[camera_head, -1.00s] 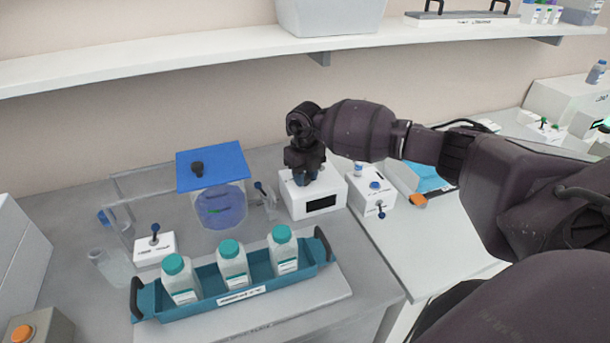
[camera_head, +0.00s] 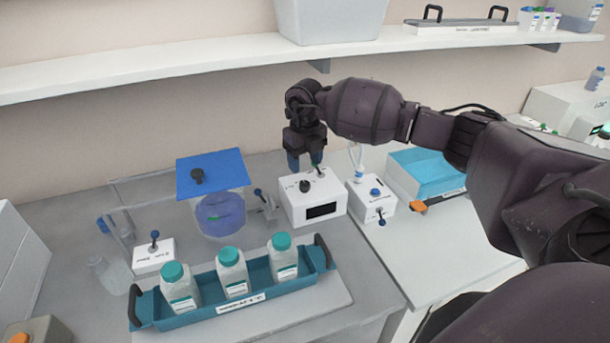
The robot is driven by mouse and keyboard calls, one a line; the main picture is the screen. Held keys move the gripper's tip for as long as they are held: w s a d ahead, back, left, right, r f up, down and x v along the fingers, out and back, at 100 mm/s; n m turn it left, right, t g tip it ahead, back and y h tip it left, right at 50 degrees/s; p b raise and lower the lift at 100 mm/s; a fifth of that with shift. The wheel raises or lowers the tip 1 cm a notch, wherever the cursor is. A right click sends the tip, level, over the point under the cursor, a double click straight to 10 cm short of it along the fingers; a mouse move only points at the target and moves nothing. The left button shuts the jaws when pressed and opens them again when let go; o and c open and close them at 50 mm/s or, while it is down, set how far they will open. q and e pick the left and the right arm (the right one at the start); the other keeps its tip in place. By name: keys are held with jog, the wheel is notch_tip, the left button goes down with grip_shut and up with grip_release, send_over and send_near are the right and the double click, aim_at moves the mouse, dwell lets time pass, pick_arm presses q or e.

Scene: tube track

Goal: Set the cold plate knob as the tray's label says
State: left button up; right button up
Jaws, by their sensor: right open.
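A white box (camera_head: 313,205) with a dark display (camera_head: 322,211) stands right of centre on the bench. A black knob (camera_head: 305,186) shows on its top, with a small lever or switch beside it. My right gripper (camera_head: 305,162) is open and empty, pointing down above the back of the box, clear of the knob. The teal tray (camera_head: 205,284) holds three white bottles with teal caps and rests on a pale flat plate (camera_head: 322,303). The tray's front label (camera_head: 241,302) seems to end in a °C value, too small to read surely. My left gripper does not show.
A blue-lidded clear vessel (camera_head: 212,174) stands left of the white box. Another white box (camera_head: 371,198) with a blue knob stands close on its right, then a blue-topped box (camera_head: 428,172). A shelf (camera_head: 200,66) runs above along the wall.

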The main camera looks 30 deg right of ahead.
aim_at(305, 183)
jog(key=shift+r, duration=1.9)
